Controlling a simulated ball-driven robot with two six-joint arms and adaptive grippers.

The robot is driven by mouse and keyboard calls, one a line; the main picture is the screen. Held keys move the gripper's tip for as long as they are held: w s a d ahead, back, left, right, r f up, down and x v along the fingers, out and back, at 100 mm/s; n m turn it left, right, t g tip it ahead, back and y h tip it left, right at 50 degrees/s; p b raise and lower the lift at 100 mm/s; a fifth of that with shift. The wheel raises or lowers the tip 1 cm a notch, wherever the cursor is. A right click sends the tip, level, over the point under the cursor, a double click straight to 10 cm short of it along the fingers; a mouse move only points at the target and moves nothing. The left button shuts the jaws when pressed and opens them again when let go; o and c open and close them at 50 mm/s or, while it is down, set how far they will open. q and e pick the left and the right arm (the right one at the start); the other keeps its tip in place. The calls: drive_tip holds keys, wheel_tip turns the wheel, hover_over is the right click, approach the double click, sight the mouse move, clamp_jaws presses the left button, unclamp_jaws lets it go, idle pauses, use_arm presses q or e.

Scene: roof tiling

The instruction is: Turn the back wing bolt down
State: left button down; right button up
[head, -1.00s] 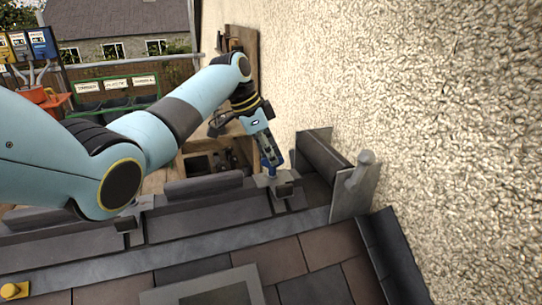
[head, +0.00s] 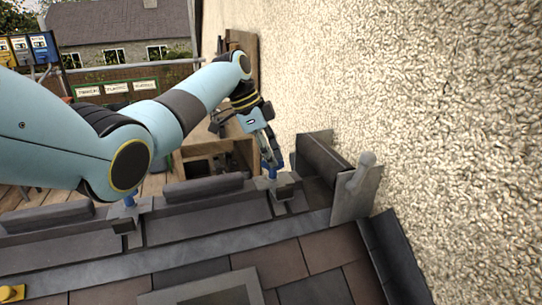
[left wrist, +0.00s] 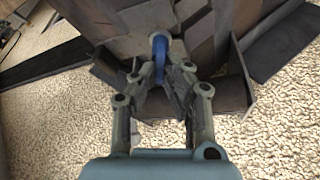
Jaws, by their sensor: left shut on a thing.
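A blue wing bolt (head: 272,173) stands on a grey clamp block (head: 287,188) at the ridge's right end, near the wall. My left gripper (head: 271,160) reaches down to it from above, with its fingers shut on the bolt. In the left wrist view, the blue bolt (left wrist: 159,56) shows between the fingertips (left wrist: 162,75), its lower end against a round grey part. A second blue wing bolt (head: 129,201) stands on another clamp (head: 126,222) at the left, partly under my arm. My right gripper is out of view.
A rough stone wall (head: 420,110) closes off the right side. A dark upright plate (head: 320,165) and a grey post (head: 357,190) stand close to the gripper. Roof tiles (head: 215,250) slope in front. A wooden crate (head: 215,155) lies behind.

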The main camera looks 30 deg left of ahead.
use_arm(q)
drive_tip(key=c, duration=1.5)
unclamp_jaws()
drive_tip(key=shift+w+r, duration=0.15)
drive_tip(key=shift+r, duration=0.2)
drive_tip(key=shift+o, duration=0.4)
drive_tip(key=shift+f, duration=0.15)
drive_tip(key=v, duration=1.2)
